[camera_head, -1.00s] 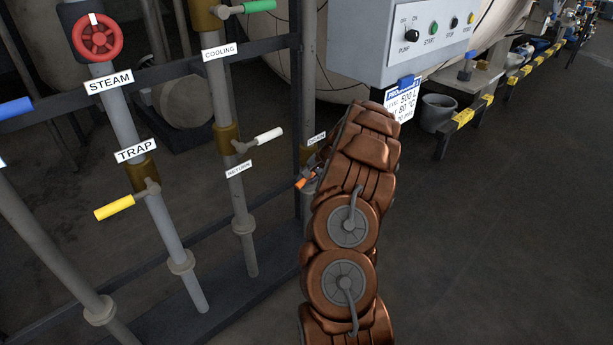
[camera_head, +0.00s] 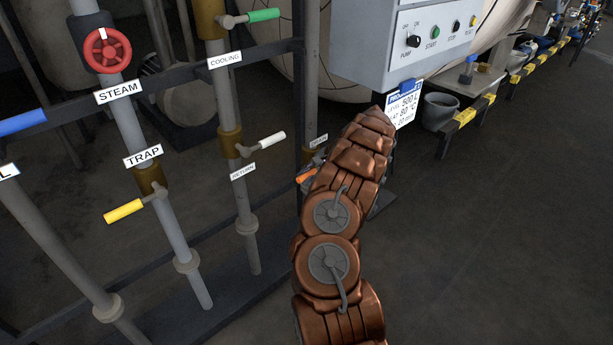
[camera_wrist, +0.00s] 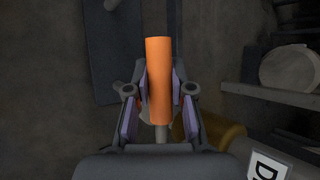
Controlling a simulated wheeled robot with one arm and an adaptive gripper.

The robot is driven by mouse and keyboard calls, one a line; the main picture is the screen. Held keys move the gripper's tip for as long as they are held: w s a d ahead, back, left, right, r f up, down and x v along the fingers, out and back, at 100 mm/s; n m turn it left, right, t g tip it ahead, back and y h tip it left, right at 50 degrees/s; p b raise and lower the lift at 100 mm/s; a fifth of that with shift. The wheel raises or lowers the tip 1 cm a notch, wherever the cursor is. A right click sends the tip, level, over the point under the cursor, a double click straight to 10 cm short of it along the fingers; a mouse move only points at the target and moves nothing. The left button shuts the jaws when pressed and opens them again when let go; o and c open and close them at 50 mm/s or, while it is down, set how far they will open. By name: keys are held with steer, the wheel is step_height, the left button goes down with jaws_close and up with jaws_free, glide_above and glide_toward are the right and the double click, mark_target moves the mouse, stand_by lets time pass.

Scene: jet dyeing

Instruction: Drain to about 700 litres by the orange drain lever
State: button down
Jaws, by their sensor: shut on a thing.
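The orange drain lever (camera_wrist: 158,75) lies between the two finger pads of my gripper (camera_wrist: 159,95) in the wrist view, and the pads are shut on it. The lever's outer end sticks out past the fingertips. In the head view only a small part of the orange lever (camera_head: 306,175) shows, left of my arm. My arm hides most of the gripper there. The drain label (camera_head: 318,141) is just above the lever, on the pipe behind. The brass valve body (camera_wrist: 222,137) shows at lower right in the wrist view.
The cooling lever (camera_head: 262,15), white return lever (camera_head: 271,140), yellow trap lever (camera_head: 124,211) and red steam wheel (camera_head: 107,50) are to the left. The control box (camera_head: 385,45) hangs above, with a card (camera_head: 404,104) reading 500 L below it. A bucket (camera_head: 439,111) stands right.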

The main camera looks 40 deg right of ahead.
stand_by(0.3)
steer(key=c, duration=1)
jaws_free()
steer(key=v, duration=1.2)
steer(key=shift+d, duration=0.1)
